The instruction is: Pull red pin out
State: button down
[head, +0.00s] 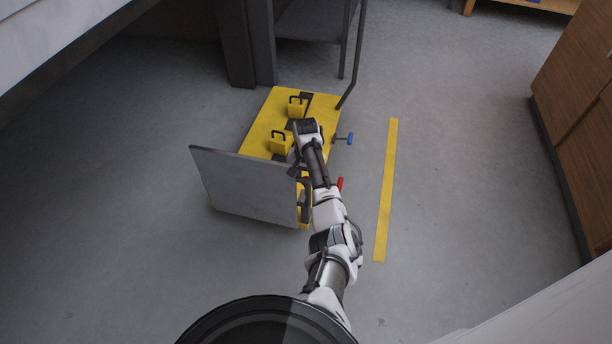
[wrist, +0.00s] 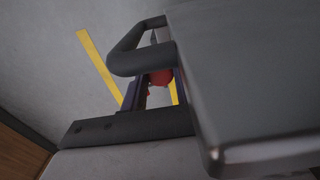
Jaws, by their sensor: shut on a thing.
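The red pin (head: 340,183) shows beside my arm, at the right side of a yellow platform (head: 262,128); the arm hides part of it. In the wrist view the red pin (wrist: 161,78) lies between the dark fingers of my gripper (wrist: 158,88), which is shut on it. A dark looped bar (wrist: 125,58) crosses in front of the fingertips, so the exact contact is hidden. In the head view my arm hides most of the gripper.
A grey panel (head: 243,185) stands at the platform's near side; a large grey surface (wrist: 260,80) fills the wrist view's right. A blue pin (head: 350,138) sits farther back. Yellow blocks (head: 280,143) with black loops stand on the platform. Floor is clear around the yellow stripe (head: 386,190).

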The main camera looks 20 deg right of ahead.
jog(key=c, duration=1.3)
grip_release()
jog(key=shift+w+r, duration=0.1)
jog(key=shift+r, duration=0.2)
jog(key=shift+o, duration=1.2)
jog(key=shift+f, duration=0.1)
notch_tip(320, 180, up, 14)
jog(key=p, duration=0.1)
jog(key=shift+p, duration=0.35)
jog(key=shift+f, duration=0.1)
